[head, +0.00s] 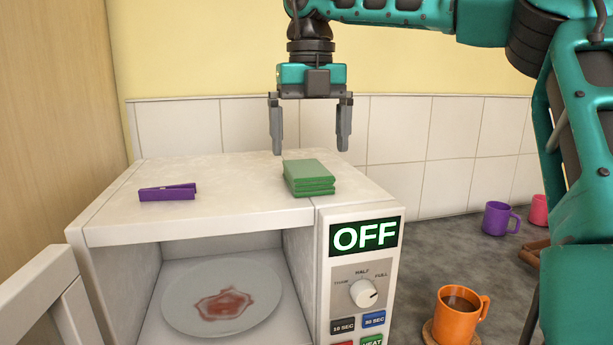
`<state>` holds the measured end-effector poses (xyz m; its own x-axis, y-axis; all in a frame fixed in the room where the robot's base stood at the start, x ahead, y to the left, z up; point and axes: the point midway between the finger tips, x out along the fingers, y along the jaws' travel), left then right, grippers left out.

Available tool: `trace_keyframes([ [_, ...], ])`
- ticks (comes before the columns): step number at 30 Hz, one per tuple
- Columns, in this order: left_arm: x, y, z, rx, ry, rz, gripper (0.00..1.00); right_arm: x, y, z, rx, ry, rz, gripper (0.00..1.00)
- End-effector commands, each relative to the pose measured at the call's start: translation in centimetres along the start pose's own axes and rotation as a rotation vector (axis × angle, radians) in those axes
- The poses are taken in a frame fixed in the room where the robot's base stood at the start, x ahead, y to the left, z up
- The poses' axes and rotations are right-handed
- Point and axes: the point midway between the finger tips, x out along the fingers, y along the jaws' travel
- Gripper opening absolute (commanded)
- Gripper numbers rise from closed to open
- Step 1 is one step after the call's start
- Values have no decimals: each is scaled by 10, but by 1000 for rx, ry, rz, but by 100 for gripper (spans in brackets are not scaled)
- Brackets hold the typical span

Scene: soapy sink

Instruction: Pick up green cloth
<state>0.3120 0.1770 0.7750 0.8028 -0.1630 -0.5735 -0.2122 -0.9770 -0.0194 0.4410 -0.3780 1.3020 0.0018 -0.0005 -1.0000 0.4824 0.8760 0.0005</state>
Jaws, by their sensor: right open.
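A folded green cloth (309,176) lies in a small stack on top of the white microwave (230,178), near its right side. My right gripper (310,150) points straight down above and slightly behind the cloth. Its two fingers are spread apart with nothing between them, and they appear apart from the cloth. My left gripper is not in the head view.
A purple folded item (167,192) lies on the microwave's left top. The open microwave holds a plate (222,296) with a red stain. On the dark counter at right stand an orange mug (455,318), a purple mug (496,218) and a pink mug (539,209).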

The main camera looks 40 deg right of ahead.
Motion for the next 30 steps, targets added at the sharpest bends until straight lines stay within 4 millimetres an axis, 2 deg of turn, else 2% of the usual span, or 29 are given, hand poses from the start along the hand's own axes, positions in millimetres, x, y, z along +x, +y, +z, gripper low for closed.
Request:
trace_keyframes([
  [3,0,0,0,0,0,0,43,21,1,1,-2,6,0,99],
  [7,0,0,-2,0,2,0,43,37,1,2,-1,4,0,99],
  [10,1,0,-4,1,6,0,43,43,1,2,-1,2,0,99],
  [17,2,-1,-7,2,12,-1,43,44,1,2,0,1,-1,99],
  [30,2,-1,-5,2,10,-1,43,44,1,2,0,1,-1,57],
])
